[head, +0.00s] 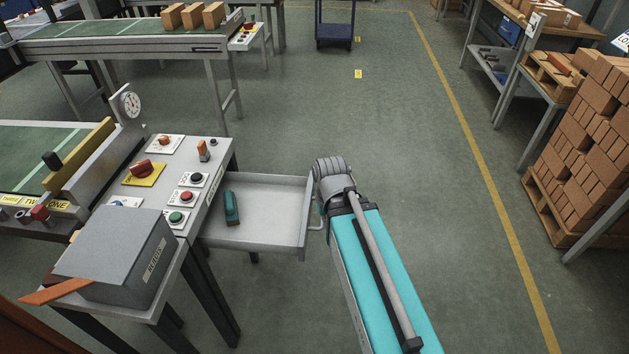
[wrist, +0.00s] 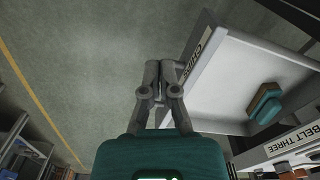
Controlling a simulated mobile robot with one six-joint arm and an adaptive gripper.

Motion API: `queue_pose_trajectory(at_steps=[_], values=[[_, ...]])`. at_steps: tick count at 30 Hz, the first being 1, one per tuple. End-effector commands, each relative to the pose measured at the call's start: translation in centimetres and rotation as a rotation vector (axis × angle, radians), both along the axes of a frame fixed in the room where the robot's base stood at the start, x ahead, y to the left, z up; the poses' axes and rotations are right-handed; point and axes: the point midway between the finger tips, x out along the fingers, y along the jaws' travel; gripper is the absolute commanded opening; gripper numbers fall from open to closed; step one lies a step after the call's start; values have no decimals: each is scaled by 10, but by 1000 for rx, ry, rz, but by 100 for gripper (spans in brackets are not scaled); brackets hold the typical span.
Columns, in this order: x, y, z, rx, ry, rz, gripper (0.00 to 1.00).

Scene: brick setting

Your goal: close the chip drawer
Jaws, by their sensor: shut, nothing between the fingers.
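The chip drawer (head: 268,207) is pulled out to the right from under the control desk. Its front plate, lettered CHIPS, shows in the wrist view (wrist: 198,55). A teal brush-like object lies inside the drawer (head: 232,208) and also shows in the wrist view (wrist: 266,105). A handle (head: 317,222) sticks out from the drawer front. My gripper (wrist: 159,68) is shut and empty, just outside the drawer front. Whether it touches the front I cannot tell. In the head view my wrist hides the fingers.
The control desk (head: 208,195) carries several buttons and knobs. A grey reject box (head: 120,252) stands in front of it. A conveyor (head: 120,45) with bricks is at the back left. Brick stacks (head: 590,150) stand at right.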

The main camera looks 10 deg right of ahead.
Motion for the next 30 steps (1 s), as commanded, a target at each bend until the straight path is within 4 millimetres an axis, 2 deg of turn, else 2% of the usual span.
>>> queue_pose_trajectory(at_steps=[20,26,30], values=[[5,-1,-2,17,1,-38,0],[25,-13,-10,88,10,-217,0],[48,-21,-18,175,32,-432,0]])
